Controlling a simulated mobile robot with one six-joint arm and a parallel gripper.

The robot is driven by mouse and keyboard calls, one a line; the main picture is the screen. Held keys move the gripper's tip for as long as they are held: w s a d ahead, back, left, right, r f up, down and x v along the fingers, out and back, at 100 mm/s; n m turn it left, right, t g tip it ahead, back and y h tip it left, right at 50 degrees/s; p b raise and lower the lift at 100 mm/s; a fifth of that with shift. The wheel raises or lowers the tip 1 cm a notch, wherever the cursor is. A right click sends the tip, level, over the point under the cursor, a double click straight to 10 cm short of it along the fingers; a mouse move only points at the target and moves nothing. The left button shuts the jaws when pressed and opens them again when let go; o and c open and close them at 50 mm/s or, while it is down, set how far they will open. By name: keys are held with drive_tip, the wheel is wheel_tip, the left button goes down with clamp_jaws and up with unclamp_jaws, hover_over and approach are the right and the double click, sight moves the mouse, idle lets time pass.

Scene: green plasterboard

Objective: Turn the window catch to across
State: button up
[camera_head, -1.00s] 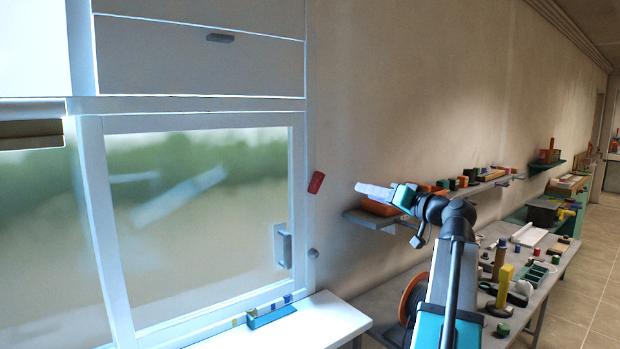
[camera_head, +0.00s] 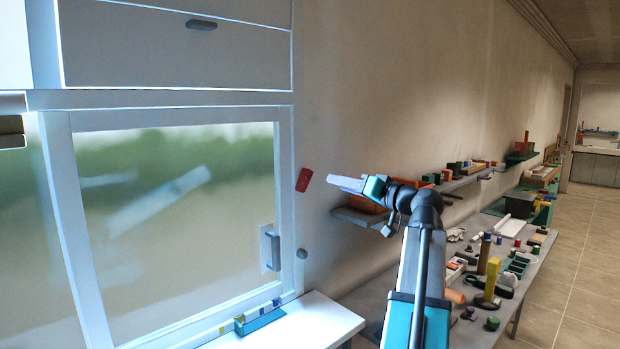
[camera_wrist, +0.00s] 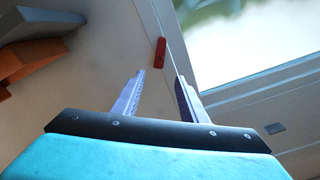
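A small red catch (camera_head: 304,180) sits at the right edge of the white window frame (camera_head: 284,200), close to upright with a slight tilt. In the wrist view the red catch (camera_wrist: 160,52) also stands near upright, beyond the fingertips and in line with the gap between them. My gripper (camera_head: 336,183) is to the right of the catch in the head view, pointing left towards it, with a small gap in the picture. In the wrist view my gripper (camera_wrist: 160,76) has its two fingers apart with nothing between them.
A white sill (camera_head: 310,325) with a blue block (camera_head: 260,320) lies below. A wall shelf (camera_head: 358,217) and a cluttered bench (camera_head: 470,290) are at the right.

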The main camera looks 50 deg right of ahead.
sight(310, 176)
drive_tip(key=w+p, duration=0.1)
drive_tip(key=w, duration=0.3)
drive_tip(key=w+p, duration=0.1)
drive_tip(key=w, duration=0.3)
drive_tip(key=w+d+p, duration=0.1)
drive_tip(key=w+p, duration=0.1)
drive_tip(key=w, duration=0.2)
drive_tip(key=shift+r, duration=0.1)
drive_tip(key=shift+w, duration=0.7)
